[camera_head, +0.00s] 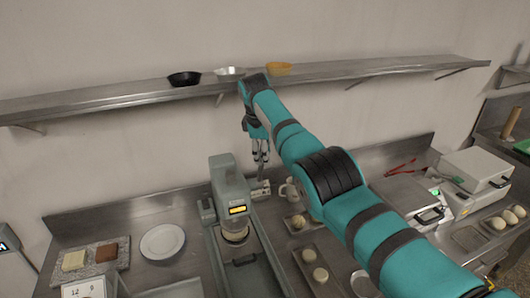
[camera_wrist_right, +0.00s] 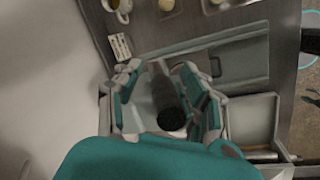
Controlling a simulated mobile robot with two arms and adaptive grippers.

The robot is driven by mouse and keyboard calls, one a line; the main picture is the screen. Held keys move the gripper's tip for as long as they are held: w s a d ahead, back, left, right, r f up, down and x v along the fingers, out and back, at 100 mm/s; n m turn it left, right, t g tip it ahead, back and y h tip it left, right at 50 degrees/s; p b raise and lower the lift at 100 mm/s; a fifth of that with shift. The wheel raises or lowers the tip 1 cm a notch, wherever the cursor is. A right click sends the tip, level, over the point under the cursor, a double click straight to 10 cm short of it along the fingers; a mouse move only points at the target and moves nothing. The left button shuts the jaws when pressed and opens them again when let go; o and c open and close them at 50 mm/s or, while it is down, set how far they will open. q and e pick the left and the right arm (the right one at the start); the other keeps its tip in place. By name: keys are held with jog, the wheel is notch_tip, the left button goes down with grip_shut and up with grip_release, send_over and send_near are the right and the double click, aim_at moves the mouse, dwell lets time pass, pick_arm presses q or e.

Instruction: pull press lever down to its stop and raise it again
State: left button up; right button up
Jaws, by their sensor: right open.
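The press (camera_head: 224,183) is a grey machine with a lit yellow display, standing on the steel counter. A pale round piece (camera_head: 234,232) sits under its head. In the right wrist view the press lever (camera_wrist_right: 166,98) is a dark grey bar with a black rounded end. My right gripper (camera_head: 261,157) is above and just right of the press head. Its fingers also show in the wrist view (camera_wrist_right: 160,72), open on either side of the lever. I cannot tell whether they touch it. In the head view the lever is not clearly seen. My left gripper is out of view.
A wall shelf (camera_head: 130,93) holding several bowls runs behind my right arm. A white plate (camera_head: 162,242) and a board (camera_head: 100,258) lie left of the press.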

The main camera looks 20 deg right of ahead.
jog(key=shift+s, duration=0.1)
jog(key=shift+s+r, duration=0.1)
jog(key=shift+r, duration=0.25)
jog(key=v, duration=1.1)
jog(key=shift+r, duration=0.2)
